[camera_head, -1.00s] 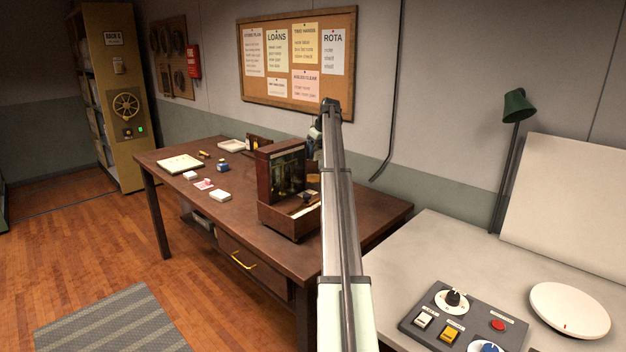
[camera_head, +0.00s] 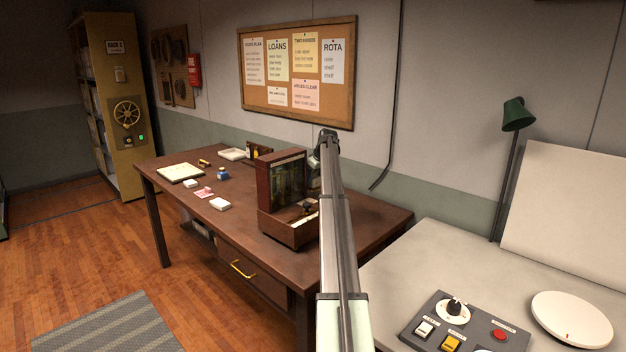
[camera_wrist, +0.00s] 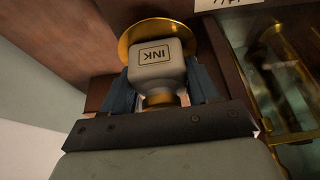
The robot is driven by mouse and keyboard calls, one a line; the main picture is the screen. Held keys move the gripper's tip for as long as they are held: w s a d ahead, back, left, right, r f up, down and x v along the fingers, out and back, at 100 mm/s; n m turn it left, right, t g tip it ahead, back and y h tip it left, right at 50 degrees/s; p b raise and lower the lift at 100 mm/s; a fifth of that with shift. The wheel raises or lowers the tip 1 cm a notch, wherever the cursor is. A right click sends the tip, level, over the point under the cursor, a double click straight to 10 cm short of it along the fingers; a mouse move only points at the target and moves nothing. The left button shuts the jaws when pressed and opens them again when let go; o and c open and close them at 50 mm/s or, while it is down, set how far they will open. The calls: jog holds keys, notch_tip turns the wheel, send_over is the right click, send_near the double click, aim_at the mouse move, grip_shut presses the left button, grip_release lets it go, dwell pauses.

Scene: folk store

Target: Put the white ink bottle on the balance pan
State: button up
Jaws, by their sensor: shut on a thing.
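The white ink bottle (camera_wrist: 157,62), with an upside-down INK label and a brass-coloured cap, is between the blue fingers of my gripper (camera_wrist: 162,78) in the wrist view. The gripper is shut on it. The round brass balance pan (camera_wrist: 132,36) shows just behind the bottle; I cannot tell whether they touch. In the head view the wooden, glass-fronted balance case (camera_head: 270,190) stands on the brown desk. My arm's end is just behind and right of the case, and it and the case hide the bottle, pan and fingers there.
Brass balance parts (camera_wrist: 270,75) show behind glass, close right of my gripper. An open wooden tray (camera_head: 290,232) is at the case's front. A blue ink bottle (camera_head: 222,172), white boxes and an open book (camera_head: 180,173) lie on the desk's left. A control panel (camera_head: 455,325) is at front right.

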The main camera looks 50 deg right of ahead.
jog(key=shift+f, duration=0.1)
jog(key=o, duration=0.8)
jog(key=v, duration=1.2)
